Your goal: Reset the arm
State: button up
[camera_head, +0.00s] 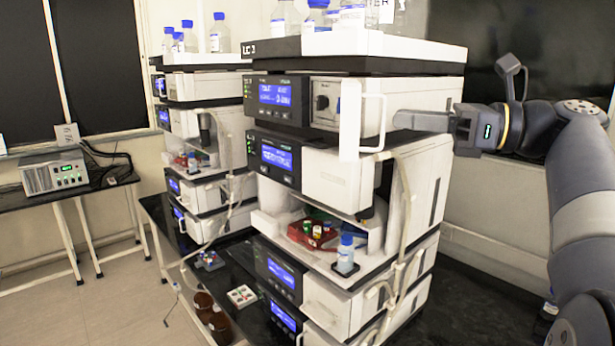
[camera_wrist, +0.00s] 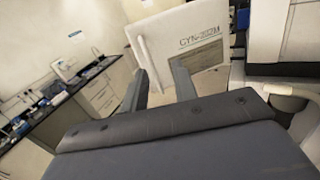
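My gripper (camera_head: 408,119) is at the right in the head view, level with the upper modules of the front column stack (camera_head: 320,190). Its fingers point left toward a white panel with a vertical bar handle (camera_head: 378,122). In the wrist view the two fingers of my gripper (camera_wrist: 158,80) stand apart with nothing held between them. Beyond them is a white panel marked "CYN-202M" (camera_wrist: 185,45) with a pale bar handle (camera_wrist: 150,62). I cannot tell whether a finger touches the stack.
A second stack (camera_head: 205,130) stands behind at left. Blue-capped bottles (camera_head: 285,18) sit on the front stack's top tray. A red vial rack (camera_head: 311,234) and a small bottle (camera_head: 346,252) are on its open shelf. Brown jars (camera_head: 218,325) stand on the dark bench. A grey instrument (camera_head: 55,172) is at left.

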jog(key=x, duration=0.3)
jog(key=shift+w+a, duration=0.1)
jog(key=shift+a, duration=0.3)
jog(key=shift+a, duration=0.1)
